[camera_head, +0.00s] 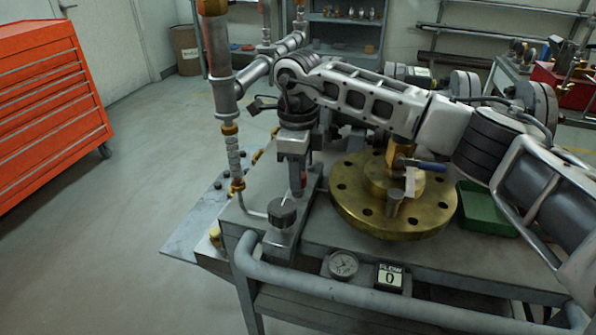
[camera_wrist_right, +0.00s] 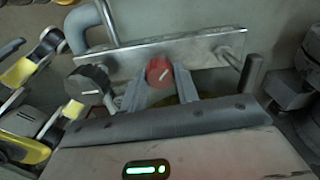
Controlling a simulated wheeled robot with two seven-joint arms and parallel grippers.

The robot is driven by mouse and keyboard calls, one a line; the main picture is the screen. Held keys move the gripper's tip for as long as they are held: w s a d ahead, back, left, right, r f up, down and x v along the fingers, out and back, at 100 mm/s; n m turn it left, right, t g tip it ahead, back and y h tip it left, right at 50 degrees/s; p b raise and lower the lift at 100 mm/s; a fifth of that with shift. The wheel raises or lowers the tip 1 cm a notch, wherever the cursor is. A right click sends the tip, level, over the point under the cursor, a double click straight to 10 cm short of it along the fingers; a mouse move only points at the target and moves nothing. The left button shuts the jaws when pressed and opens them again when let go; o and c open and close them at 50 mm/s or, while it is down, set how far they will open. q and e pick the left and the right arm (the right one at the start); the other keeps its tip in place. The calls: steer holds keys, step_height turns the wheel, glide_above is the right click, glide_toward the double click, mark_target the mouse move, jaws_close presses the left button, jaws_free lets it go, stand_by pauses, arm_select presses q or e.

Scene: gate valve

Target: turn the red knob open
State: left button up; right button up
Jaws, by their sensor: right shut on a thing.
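The red knob (camera_wrist_right: 158,71) sits on a flat metal plate (camera_wrist_right: 205,48) in the right wrist view. A pale line on its face slants up to the right. My right gripper (camera_wrist_right: 159,85) has one finger on each side of the knob and is shut on it. In the head view my right gripper (camera_head: 297,185) reaches down over the plate at the bench's left end. There the gripper mostly hides the red knob. My left gripper is in neither view.
A dark knob (camera_head: 283,212) stands beside the red one on the same plate. A brass flange (camera_head: 348,205), a green tray (camera_head: 487,211) and a gauge (camera_head: 343,264) are on the bench. A vertical pipe (camera_head: 219,75) rises close to my right arm's left side.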

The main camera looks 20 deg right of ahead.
steer(key=n, duration=0.4)
steer(key=shift+r, duration=0.1)
steer(key=shift+n+b, duration=0.3)
steer(key=shift+n, duration=1.9)
steer(key=o, duration=1)
steer(key=shift+c, duration=0.2)
